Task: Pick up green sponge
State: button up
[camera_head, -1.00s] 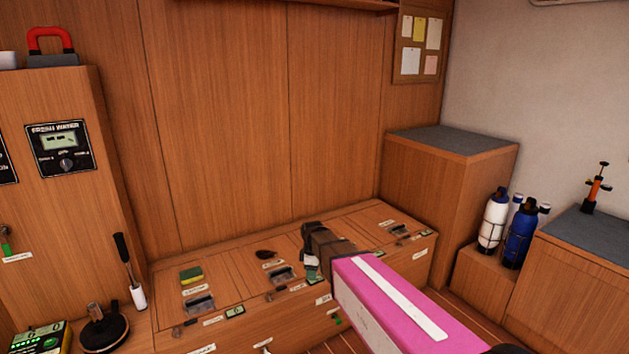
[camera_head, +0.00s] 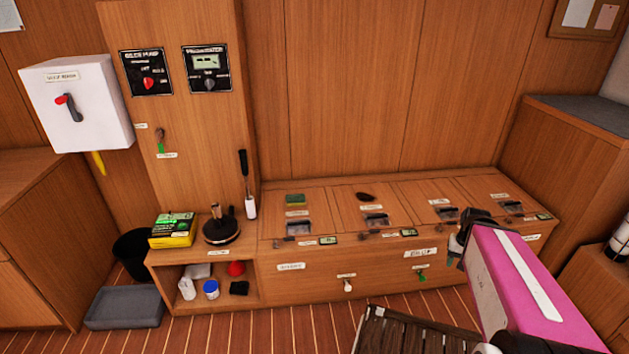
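The green sponge (camera_head: 295,199) lies on the left part of the long wooden bench top, against the back wall, above a small label. Its top is green; a lower yellow layer showed in the earlier view. My gripper (camera_head: 456,246) is at the end of my pink arm, in front of the right part of the bench. It is well to the right of the sponge and apart from it. The fingers are small and dark here, so I cannot tell whether they are open or shut.
The bench (camera_head: 330,249) has recessed latches and labels on its top. A dark oval item (camera_head: 366,196) lies right of the sponge. A black-based pump (camera_head: 221,231) and a yellow-green box (camera_head: 173,230) stand left. A slatted dark wooden piece (camera_head: 420,336) is low in front.

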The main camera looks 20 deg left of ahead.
aim_at(292, 199)
jog(key=u, duration=1.4)
